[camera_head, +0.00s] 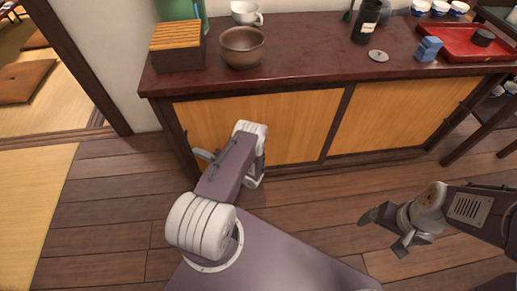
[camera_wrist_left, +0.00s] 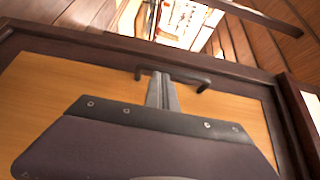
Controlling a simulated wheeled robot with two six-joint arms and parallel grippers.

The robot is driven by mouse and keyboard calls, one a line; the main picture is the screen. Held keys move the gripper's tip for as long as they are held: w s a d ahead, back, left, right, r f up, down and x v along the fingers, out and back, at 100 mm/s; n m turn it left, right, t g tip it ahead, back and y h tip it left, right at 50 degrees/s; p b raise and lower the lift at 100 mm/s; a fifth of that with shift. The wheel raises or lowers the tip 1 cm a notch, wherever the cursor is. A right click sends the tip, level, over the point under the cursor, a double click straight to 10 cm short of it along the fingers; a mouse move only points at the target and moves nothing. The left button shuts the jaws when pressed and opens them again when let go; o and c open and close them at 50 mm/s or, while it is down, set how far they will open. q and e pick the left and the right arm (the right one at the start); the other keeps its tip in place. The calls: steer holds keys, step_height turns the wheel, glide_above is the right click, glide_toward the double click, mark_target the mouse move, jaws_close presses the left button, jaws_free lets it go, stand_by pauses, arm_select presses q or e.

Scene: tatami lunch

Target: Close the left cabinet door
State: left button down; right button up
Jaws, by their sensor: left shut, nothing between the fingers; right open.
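The left cabinet door (camera_head: 290,118) is a light wood panel in a dark frame, under the dark red countertop. It looks flush or nearly flush with the cabinet front; a small gap cannot be told. My left gripper (camera_head: 204,155) is at the door's left side, its shut fingers partly hidden by my arm. In the left wrist view the door panel (camera_wrist_left: 240,105) fills much of the picture. The shut fingers (camera_wrist_left: 161,92) are empty and lie at the dark bar handle (camera_wrist_left: 203,80); contact cannot be told. My right gripper (camera_head: 385,229) is open and empty above the floor, away from the cabinet.
The right cabinet door (camera_head: 395,112) is flush. On the countertop (camera_head: 310,55) stand a wooden box (camera_head: 178,55), a brown bowl (camera_head: 242,47), a white cup (camera_head: 246,13), a dark bottle (camera_head: 367,20) and a red tray (camera_head: 470,52). The plank floor (camera_head: 310,205) before the cabinet is clear.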

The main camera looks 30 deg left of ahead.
arm_select(q)
steer(key=w+d, duration=0.3)
steer(key=d, duration=0.9)
steer(key=shift+w+d, duration=0.15)
steer(key=shift+d, duration=0.2)
arm_select(e)
steer(key=shift+s+d+r, duration=0.3)
steer(key=shift+d, duration=0.05)
